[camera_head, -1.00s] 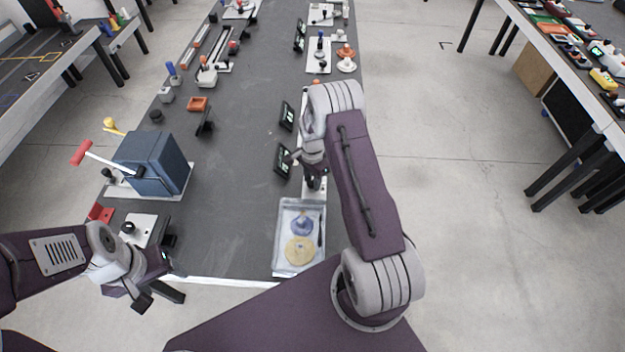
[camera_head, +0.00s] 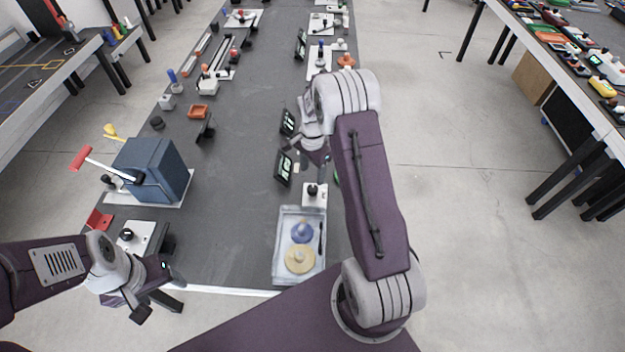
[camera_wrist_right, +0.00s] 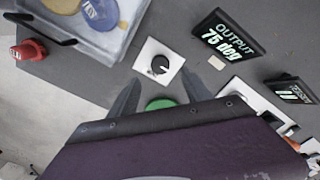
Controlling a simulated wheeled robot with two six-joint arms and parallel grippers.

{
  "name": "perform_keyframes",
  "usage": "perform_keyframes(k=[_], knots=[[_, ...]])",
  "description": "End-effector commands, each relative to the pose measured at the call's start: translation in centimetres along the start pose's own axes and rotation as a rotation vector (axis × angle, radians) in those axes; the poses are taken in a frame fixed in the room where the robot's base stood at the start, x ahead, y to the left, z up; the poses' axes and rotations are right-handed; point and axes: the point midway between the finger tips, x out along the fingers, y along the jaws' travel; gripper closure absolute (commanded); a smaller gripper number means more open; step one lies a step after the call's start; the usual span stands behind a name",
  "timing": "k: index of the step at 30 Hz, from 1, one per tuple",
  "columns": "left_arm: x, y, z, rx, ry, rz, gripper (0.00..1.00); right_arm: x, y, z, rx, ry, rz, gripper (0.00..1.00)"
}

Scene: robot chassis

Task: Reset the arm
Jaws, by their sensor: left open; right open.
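My right arm reaches over the table's right side in the head view. Its gripper (camera_head: 322,160) is open and empty, above and a little beyond a white plate with a black knob (camera_head: 313,188). In the right wrist view the open fingers (camera_wrist_right: 160,78) point toward that knob (camera_wrist_right: 160,66), apart from it. A green round thing (camera_wrist_right: 160,103) is partly hidden between them; a bit of green (camera_head: 336,177) shows beside the arm in the head view. My left gripper (camera_head: 160,298) is open and empty off the table's near left corner.
A grey tray (camera_head: 279,262) with a blue and a tan piece lies near the table's front edge. Small display screens (camera_head: 283,168) stand left of the right gripper. A blue box with a red-handled lever (camera_head: 160,168) stands at the left. The table's middle is clear.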

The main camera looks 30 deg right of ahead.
Motion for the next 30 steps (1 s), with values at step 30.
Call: perform_keyframes(k=[30], knots=[[0.0,0.0,0.0,0.0,0.0,0.0,0.34,-11.0,9.2,13.1,-0.68,0.069,-0.134,0.43]])
